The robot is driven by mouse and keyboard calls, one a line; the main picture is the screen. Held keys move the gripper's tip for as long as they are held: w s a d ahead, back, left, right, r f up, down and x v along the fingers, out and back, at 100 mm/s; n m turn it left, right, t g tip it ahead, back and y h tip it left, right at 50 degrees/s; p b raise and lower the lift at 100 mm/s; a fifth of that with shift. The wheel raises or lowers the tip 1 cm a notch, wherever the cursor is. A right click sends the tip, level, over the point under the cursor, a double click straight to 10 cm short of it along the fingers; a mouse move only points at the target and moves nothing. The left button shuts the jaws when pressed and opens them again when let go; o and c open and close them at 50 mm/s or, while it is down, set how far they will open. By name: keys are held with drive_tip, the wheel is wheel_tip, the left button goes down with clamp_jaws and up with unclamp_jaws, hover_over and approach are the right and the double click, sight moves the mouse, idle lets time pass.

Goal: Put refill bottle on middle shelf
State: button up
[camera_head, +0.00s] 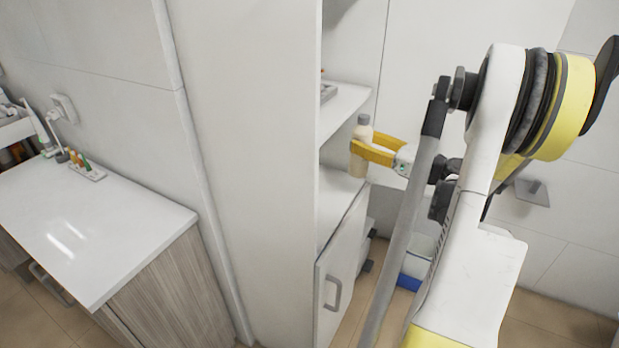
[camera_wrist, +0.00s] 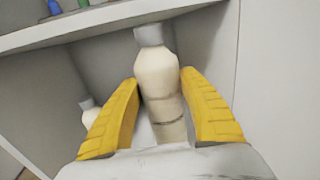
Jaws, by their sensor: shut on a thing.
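The refill bottle (camera_head: 358,162) is cream with a grey cap and is upright in my gripper (camera_head: 371,151). My gripper's yellow fingers are shut on its sides. In the wrist view the bottle (camera_wrist: 158,85) stands between the two yellow fingers of my gripper (camera_wrist: 160,105), its cap up near a shelf edge. The middle shelf (camera_head: 340,190) is a white surface in the tall cabinet, below and beside the bottle. I cannot tell whether the bottle's base touches it.
An upper shelf (camera_head: 345,104) holds a tray and small items. A second cream bottle with a grey cap (camera_wrist: 88,108) stands inside the compartment at left. The cabinet's side panel (camera_head: 245,150) hides much of the interior. A cabinet door with a handle (camera_head: 333,290) is below.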

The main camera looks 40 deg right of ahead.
drive_tip(key=w+a+f+b, duration=0.6)
drive_tip(key=w+f, duration=0.2)
drive_tip(key=f, duration=0.2)
drive_tip(key=shift+a, duration=0.35)
drive_tip(key=shift+f, duration=0.15)
drive_tip(key=o, duration=1)
drive_tip(key=shift+f, duration=0.1)
drive_tip(key=o, duration=0.3)
drive_tip(key=shift+o, duration=0.2)
